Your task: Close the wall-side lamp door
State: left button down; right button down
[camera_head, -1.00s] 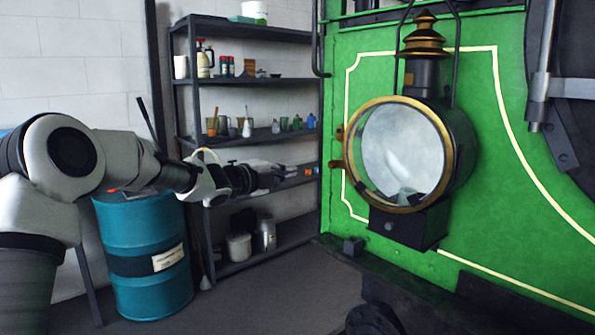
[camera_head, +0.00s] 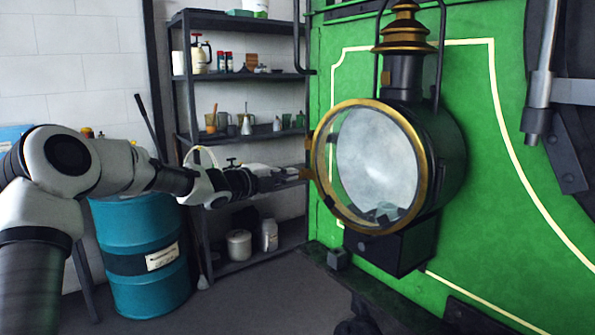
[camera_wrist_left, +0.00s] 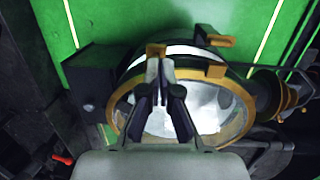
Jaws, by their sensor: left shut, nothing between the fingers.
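The lamp (camera_head: 438,165) is a dark round housing with a brass chimney on the green panel. Its round glass door has a brass rim (camera_head: 411,135); the rim also shows in the wrist view (camera_wrist_left: 243,88). At the rim's left edge the door looks a little apart from the housing, with green showing through the glass. My left gripper (camera_head: 298,175) is shut and empty, its tips at the rim's left edge by a brass tab. In the wrist view the fingertips (camera_wrist_left: 159,78) overlap the rim just below the tab (camera_wrist_left: 156,50); contact is unclear. My right gripper is out of view.
A dark shelf rack (camera_head: 240,141) with bottles and cups stands behind my left arm. A blue drum (camera_head: 140,290) stands at the lower left. A dark ledge (camera_head: 400,300) runs below the lamp. The grey floor between drum and ledge is clear.

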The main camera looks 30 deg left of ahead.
pick_arm(q)
jog(key=shift+s+a+r, duration=0.15)
jog(key=shift+a+r, duration=0.1)
jog(key=p+x, duration=0.1)
jog(key=x, duration=0.1)
jog(key=a+p+x, duration=0.1)
jog(key=p+x, duration=0.1)
jog(key=x, duration=0.1)
jog(key=shift+w+r, duration=0.2)
jog(key=shift+w, duration=0.05)
